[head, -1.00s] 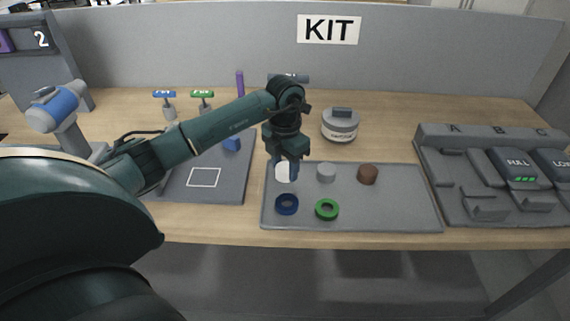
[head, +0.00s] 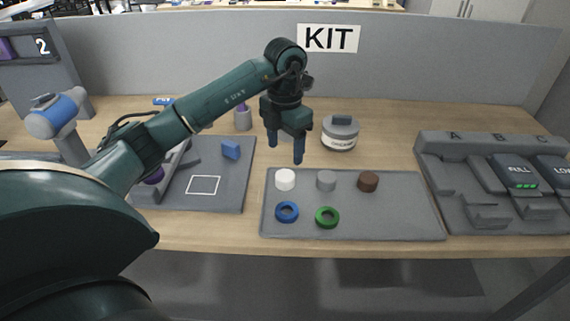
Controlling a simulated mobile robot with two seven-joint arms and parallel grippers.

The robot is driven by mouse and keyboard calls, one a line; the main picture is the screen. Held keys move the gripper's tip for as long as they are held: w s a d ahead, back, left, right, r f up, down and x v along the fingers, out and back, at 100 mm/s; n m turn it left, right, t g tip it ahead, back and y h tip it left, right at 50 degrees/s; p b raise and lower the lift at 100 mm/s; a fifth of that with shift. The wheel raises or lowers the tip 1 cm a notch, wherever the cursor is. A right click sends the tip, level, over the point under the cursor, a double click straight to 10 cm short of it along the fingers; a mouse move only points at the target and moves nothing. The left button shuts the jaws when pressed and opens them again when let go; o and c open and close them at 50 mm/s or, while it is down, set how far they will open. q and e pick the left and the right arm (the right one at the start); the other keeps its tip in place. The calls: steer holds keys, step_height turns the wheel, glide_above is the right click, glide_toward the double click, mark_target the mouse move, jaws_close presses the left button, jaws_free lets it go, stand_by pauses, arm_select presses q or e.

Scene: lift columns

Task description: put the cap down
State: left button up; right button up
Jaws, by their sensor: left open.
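A white round cap (head: 285,180) rests on the grey tray (head: 380,222), near its back left corner. My left gripper (head: 285,151) is open and empty, fingers pointing down, above and apart from the white cap. On the same tray stand a grey cap (head: 326,180) and a brown cap (head: 368,182). A blue ring (head: 287,203) and a green ring (head: 327,209) lie in front of them. My right gripper is not in view.
A labelled round container (head: 340,139) stands behind the tray. A grey rack marked A, B, C (head: 432,150) is at right. A grey mat (head: 228,190) with a blue block (head: 231,149) lies at left. A KIT panel (head: 420,70) closes the back. The tray's right part is clear.

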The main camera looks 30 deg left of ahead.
arm_select(q)
step_height(320, 180, up, 4)
steer(key=shift+f, duration=0.1)
stand_by(0.6)
